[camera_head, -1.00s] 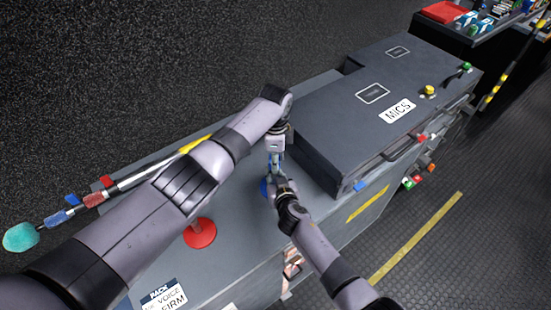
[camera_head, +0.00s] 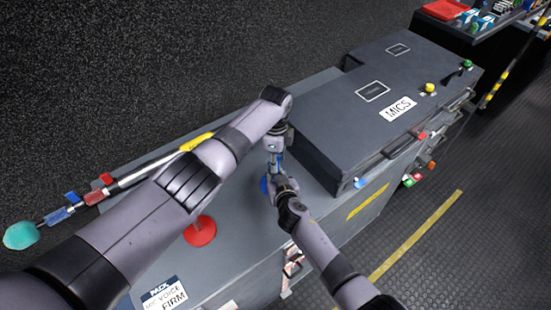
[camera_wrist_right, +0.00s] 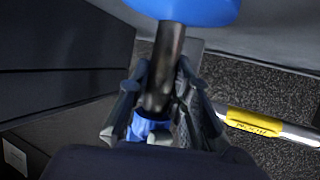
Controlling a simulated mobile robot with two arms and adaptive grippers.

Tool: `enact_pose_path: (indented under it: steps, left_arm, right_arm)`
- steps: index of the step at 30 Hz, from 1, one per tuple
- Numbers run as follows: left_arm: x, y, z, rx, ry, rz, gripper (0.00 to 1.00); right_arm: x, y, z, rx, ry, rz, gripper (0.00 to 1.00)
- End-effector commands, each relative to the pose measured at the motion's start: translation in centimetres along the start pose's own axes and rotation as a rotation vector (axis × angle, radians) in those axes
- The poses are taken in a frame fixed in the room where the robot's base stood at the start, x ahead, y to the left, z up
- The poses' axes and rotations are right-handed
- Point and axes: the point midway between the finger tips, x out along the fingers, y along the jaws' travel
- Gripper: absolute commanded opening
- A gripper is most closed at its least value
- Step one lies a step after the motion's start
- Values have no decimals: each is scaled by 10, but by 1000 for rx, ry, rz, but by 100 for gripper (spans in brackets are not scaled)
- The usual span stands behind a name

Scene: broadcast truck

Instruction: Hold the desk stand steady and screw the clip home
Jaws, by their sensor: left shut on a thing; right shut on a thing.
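The desk stand has a round blue base (camera_head: 264,186) on the grey case top, mostly hidden by my right gripper. In the right wrist view its blue base (camera_wrist_right: 200,8) is at the top edge and its black stem (camera_wrist_right: 167,60) runs between the fingers. My right gripper (camera_head: 277,184), also in the right wrist view (camera_wrist_right: 165,100), is shut on the stem. My left gripper (camera_head: 276,160) points down just above it, shut on a small blue part, apparently the clip (camera_wrist_right: 146,128), at the stem's other end. How far the clip is threaded is hidden.
A dark case lid marked MICS (camera_head: 345,125) stands close to the right of the grippers. A red disc with a short post (camera_head: 200,231) is nearer on the case top. A pole with a yellow label (camera_head: 195,142) lies behind my left arm.

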Motion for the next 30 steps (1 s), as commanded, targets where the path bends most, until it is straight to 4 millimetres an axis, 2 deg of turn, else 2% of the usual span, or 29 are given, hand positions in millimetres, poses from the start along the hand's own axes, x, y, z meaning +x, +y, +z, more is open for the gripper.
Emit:
enact_pose_path:
  steps: [21, 25, 30]
  left_arm:
    - [0, 3, 3, 1394, -2, 1, 6]
    - [0, 3, 4, 1546, -2, 1, 6]
    - [0, 3, 4, 1609, -3, 1, 6]
  right_arm:
    - [0, 1, 1, -1, -2, 1, 0]
    - [0, 1, 1, -1, -2, 1, 0]
    - [0, 1, 1, -1, -2, 1, 0]
